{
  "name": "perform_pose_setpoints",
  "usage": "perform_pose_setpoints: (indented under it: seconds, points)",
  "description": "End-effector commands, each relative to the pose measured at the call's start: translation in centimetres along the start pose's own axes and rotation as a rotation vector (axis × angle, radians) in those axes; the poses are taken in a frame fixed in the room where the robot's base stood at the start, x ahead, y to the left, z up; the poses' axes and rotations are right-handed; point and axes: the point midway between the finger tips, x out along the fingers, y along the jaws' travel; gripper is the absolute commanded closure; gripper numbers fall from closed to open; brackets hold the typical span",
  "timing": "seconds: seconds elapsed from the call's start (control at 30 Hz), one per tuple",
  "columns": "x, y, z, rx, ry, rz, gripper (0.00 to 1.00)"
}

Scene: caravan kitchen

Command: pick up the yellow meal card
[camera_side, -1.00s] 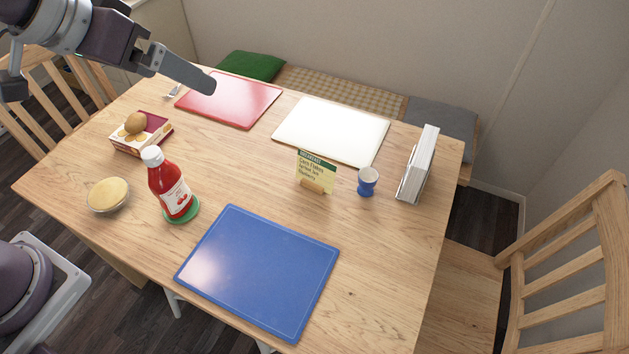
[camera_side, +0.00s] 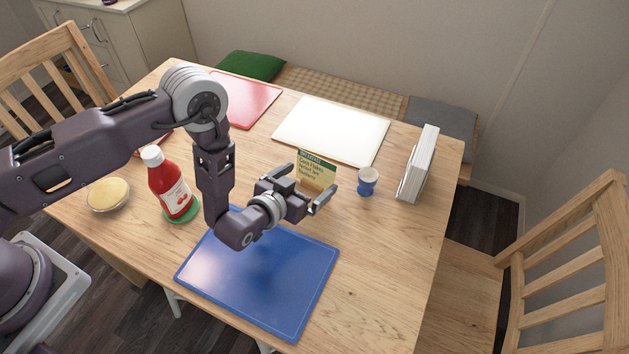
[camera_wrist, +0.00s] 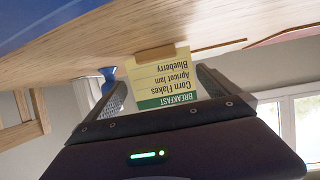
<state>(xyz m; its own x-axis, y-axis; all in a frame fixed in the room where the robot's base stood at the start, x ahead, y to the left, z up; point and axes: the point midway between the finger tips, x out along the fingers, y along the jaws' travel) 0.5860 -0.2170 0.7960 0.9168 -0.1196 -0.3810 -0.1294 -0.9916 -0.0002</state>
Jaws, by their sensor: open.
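The yellow meal card (camera_side: 315,170) stands upright in a small wooden holder on the table (camera_side: 407,250). It has a green "BREAKFAST" band and lines of text. In the wrist view the card (camera_wrist: 163,78) appears upside down, between my two fingers, with its wooden holder (camera_wrist: 155,52) beyond. My gripper (camera_side: 306,187) is open, low over the table at the card's near side, with one finger to either side. In the wrist view my gripper (camera_wrist: 160,90) shows a gap between each finger and the card. The lower part of the card is partly hidden in the side view.
A blue egg cup (camera_side: 367,182) stands just right of the card; a white napkin or paper stack (camera_side: 418,165) is further right. A white board (camera_side: 331,130) lies behind, a blue board (camera_side: 270,285) in front. A ketchup bottle (camera_side: 169,184) and a bowl (camera_side: 107,195) stand left.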

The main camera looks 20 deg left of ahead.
Motion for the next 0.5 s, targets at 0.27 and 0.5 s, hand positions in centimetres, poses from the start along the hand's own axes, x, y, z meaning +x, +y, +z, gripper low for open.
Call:
perform_pose_setpoints:
  seconds: [0.27, 0.5]
  points:
    - [3.7, -0.1, -0.1, -0.001, 0.0, -0.001, 0.0]
    - [3.7, -0.1, -0.1, 0.0, -0.001, -0.001, 0.16]
